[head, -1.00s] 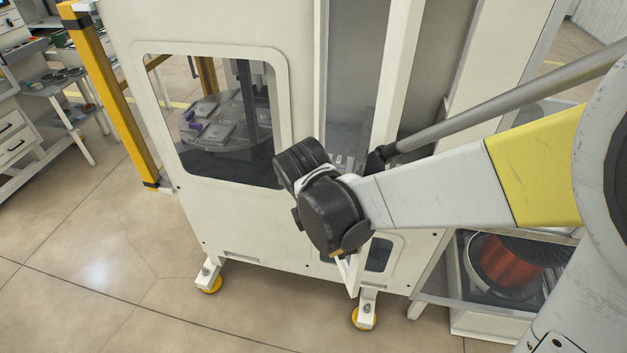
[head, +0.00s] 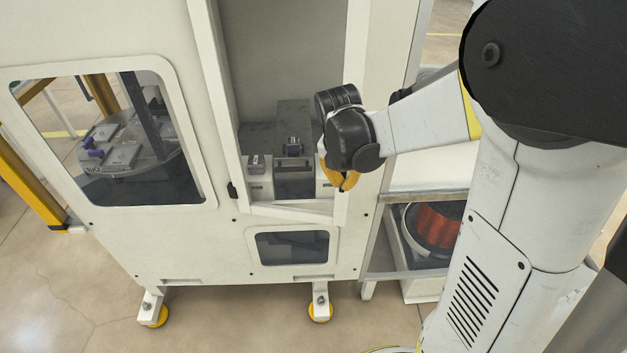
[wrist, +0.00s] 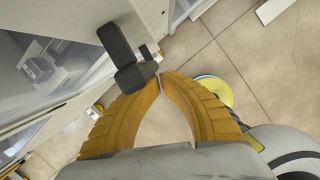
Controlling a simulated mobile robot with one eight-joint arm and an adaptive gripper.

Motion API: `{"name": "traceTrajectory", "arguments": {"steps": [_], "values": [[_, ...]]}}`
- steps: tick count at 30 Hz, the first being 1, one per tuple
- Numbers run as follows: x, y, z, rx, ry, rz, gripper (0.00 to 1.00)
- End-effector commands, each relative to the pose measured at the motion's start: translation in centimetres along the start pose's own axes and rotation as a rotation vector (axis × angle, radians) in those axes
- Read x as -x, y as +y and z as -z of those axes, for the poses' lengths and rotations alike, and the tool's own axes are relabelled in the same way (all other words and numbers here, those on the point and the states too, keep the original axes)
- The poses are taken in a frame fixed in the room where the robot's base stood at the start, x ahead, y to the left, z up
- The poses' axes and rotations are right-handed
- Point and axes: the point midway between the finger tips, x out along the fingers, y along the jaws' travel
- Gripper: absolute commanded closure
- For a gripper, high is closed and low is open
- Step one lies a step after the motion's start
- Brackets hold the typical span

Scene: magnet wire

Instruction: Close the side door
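The side door is a tall pale frame (head: 353,60) at the machine cabinet's opening in the head view; how far it stands open is hard to tell. My gripper (head: 340,184) is in front of the opening's lower right part and hides some of the frame. In the wrist view, the yellow fingers of my gripper (wrist: 161,80) meet at their tips with nothing visible between them. A black handle (wrist: 118,42) on a pale edge lies just beyond and left of the fingertips. I cannot tell whether they touch it.
The cabinet has a large window (head: 110,140) at left and a small lower window (head: 292,247). Dark machine parts (head: 294,150) stand inside the opening. A copper wire spool (head: 435,226) sits in a low case at right. Open floor (head: 240,325) lies in front.

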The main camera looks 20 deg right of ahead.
Motion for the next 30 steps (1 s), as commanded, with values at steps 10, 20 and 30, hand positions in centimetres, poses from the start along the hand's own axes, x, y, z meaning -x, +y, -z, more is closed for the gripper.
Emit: {"name": "traceTrajectory", "arguments": {"steps": [10, 20, 30], "values": [[-1.5, 1.4, -6.0, -0.001, -0.001, 0.001, 1.00], [-1.9, 1.9, -7.6, -0.001, -0.002, 0.001, 1.00], [-1.8, 1.9, -7.8, -0.002, -0.008, 0.000, 1.00]]}}
